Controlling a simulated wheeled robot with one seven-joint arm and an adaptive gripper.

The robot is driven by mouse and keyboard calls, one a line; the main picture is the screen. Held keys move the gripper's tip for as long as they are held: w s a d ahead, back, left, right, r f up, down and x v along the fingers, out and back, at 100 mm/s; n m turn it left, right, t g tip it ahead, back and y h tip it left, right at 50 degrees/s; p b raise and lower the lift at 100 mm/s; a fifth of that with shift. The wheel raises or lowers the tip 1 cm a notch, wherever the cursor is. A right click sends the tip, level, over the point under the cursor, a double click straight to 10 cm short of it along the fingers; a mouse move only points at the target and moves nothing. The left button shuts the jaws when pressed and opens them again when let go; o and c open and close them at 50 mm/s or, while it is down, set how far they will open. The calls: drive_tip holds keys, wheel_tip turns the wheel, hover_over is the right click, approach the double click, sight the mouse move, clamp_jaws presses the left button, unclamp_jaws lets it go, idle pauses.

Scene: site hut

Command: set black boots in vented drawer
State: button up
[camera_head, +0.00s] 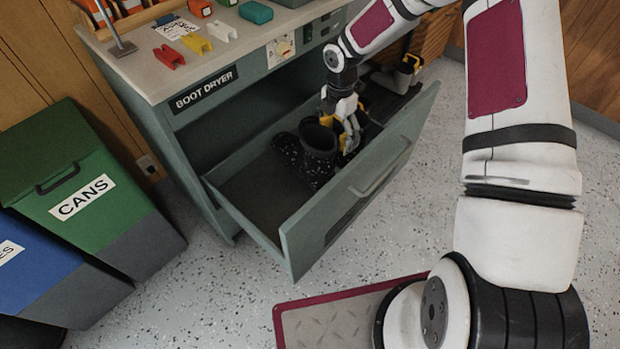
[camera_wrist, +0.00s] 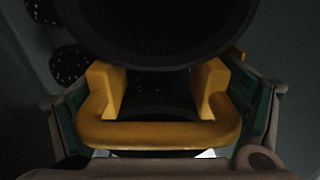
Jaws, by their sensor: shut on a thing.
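The vented drawer (camera_head: 300,238) of the boot dryer cabinet is pulled open. Black boots with pale speckles (camera_head: 316,160) are inside it, toward its middle. My gripper (camera_head: 343,130) reaches down into the drawer beside the boots. It is shut on a yellow pull loop (camera_wrist: 160,135), which fills the middle of the wrist view. The dark round opening of a boot (camera_wrist: 155,30) shows right above the loop there. Speckled boot toes (camera_wrist: 68,62) show at the left of the wrist view. The gripper and arm hide part of the boots.
The cabinet top (camera_head: 150,75) holds several small coloured blocks. A black and yellow object (camera_head: 405,68) is at the drawer's far end. A green cans bin (camera_head: 85,190) and a blue bin (camera_head: 45,265) stand left. Bare drawer floor (camera_head: 258,195) lies left of the boots.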

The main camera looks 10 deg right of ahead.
drive_tip(key=shift+s+d+f+n+b, duration=0.1)
drive_tip(key=shift+f+n+b, duration=0.55)
drive_tip(key=shift+f, duration=0.6)
wheel_tip(320, 180, down, 10)
drive_tip(key=b, duration=0.1)
drive_tip(key=shift+r+b, duration=0.25)
drive_tip(key=shift+b, duration=0.15)
drive_tip(key=shift+f, duration=0.15)
drive_tip(key=o, duration=1.7)
drive_tip(key=shift+s, duration=0.1)
